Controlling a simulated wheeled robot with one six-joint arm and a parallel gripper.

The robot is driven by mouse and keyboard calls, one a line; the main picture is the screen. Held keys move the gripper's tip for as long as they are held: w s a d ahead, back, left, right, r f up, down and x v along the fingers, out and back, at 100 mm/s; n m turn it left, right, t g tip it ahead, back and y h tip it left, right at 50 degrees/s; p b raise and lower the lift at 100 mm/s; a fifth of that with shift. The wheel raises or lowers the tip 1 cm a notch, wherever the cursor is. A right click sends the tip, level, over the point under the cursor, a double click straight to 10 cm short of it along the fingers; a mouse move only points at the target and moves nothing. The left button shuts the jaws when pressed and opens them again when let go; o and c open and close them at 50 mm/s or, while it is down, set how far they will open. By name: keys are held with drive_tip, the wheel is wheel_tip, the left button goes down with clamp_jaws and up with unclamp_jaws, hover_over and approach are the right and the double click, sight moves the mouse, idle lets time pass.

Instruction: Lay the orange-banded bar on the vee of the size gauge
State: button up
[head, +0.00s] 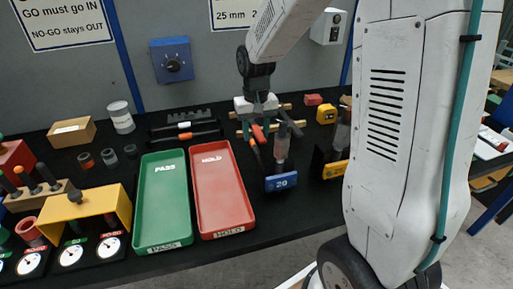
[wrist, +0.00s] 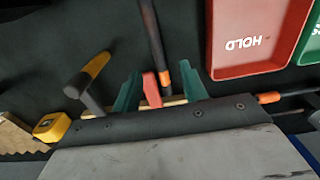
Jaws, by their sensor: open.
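My gripper (head: 268,135) is open above the black bench, right of the red tray. In the wrist view its two teal fingers (wrist: 160,88) stand apart. A dark bar with an orange band (wrist: 153,45) runs away from between them, and a red piece (wrist: 151,88) shows beside the band. I cannot tell whether the fingers touch either. A second orange-banded bar (head: 185,136) lies on the bench behind the trays; its band also shows in the wrist view (wrist: 268,97).
A green PASS tray (head: 139,200) and a red HOLD tray (head: 240,200) lie left of my gripper. A yellow-fronted block (head: 336,171) stands right of the blue one. A yellow tape measure (head: 326,114) lies behind. Dial gauges and a yellow bridge (head: 90,200) are far left.

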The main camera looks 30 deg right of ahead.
sight(257, 149)
wheel_tip(257, 149, down, 6)
drive_tip(key=shift+d+f, duration=0.1)
drive_tip(key=shift+d, duration=0.05)
clamp_jaws()
